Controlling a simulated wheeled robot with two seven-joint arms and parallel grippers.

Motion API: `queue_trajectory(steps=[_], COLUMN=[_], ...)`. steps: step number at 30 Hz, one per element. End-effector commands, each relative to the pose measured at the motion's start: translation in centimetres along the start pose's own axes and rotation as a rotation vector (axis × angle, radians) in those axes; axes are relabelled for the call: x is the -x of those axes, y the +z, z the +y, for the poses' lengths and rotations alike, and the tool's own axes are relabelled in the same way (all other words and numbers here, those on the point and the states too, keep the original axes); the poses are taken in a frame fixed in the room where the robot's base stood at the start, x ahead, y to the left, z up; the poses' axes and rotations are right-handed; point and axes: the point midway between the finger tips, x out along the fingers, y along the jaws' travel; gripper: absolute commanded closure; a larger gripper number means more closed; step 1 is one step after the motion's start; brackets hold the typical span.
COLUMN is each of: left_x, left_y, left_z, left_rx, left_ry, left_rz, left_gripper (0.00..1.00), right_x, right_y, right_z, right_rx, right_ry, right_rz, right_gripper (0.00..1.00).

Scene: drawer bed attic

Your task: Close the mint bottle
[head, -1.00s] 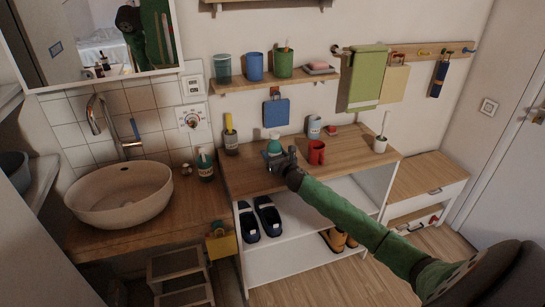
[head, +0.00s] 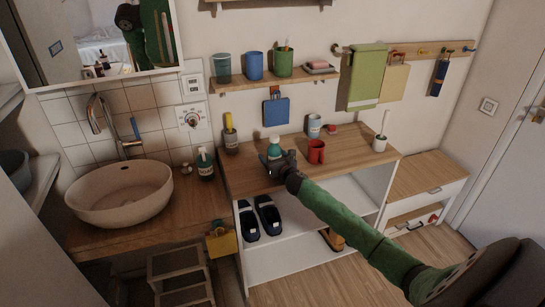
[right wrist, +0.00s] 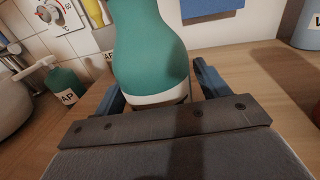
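The mint bottle (head: 274,148) stands on the wooden top of the shoe cabinet (head: 240,178), left of the red cup. In the right wrist view the teal bottle (right wrist: 150,45) rises between the fingers, with a white band low on its body. Its top is outside that view, and in the head view its cap is too small to read clearly. My right gripper (head: 278,161) is low at the bottle's near side. Its two fingers (right wrist: 158,98) are spread on both sides of the bottle, with a gap visible at the right finger. My left gripper is not in view.
A red cup (head: 316,152) stands just right of my gripper, with a grey-blue cup (head: 314,127) behind. A soap bottle (head: 205,165) stands at the left by the sink (head: 122,195). A shelf with cups (head: 290,80) hangs above. The cabinet top's right part is mostly clear.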

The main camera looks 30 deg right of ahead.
Motion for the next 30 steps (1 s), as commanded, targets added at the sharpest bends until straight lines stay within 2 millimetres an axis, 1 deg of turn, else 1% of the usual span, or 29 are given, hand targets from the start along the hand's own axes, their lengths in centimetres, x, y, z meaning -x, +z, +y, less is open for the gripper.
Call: queue_trajectory(steps=[8, 10, 12, 15, 24, 30], left_x=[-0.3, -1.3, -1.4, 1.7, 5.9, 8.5], left_y=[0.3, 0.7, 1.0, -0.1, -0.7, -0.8], left_z=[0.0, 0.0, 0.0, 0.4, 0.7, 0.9], left_rx=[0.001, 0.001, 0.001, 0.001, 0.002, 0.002], left_ry=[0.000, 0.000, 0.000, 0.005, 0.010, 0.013], left_rz=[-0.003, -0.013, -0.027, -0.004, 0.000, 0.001], left_gripper=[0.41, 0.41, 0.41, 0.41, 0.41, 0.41], right_x=[0.0, 0.6, 1.4, 2.9, 7.5, 10.1], right_y=[0.2, 0.0, -0.1, -0.2, -0.2, -0.1], right_z=[0.0, 0.0, 0.0, 0.0, 0.0, 0.0], right_rx=[0.000, 0.002, 0.002, 0.002, 0.003, 0.001], right_ry=[0.000, 0.001, 0.001, 0.001, 0.001, 0.001], right_rz=[0.000, 0.001, 0.001, 0.002, 0.001, 0.001], right_gripper=[0.26, 0.26, 0.26, 0.26, 0.26, 0.26])
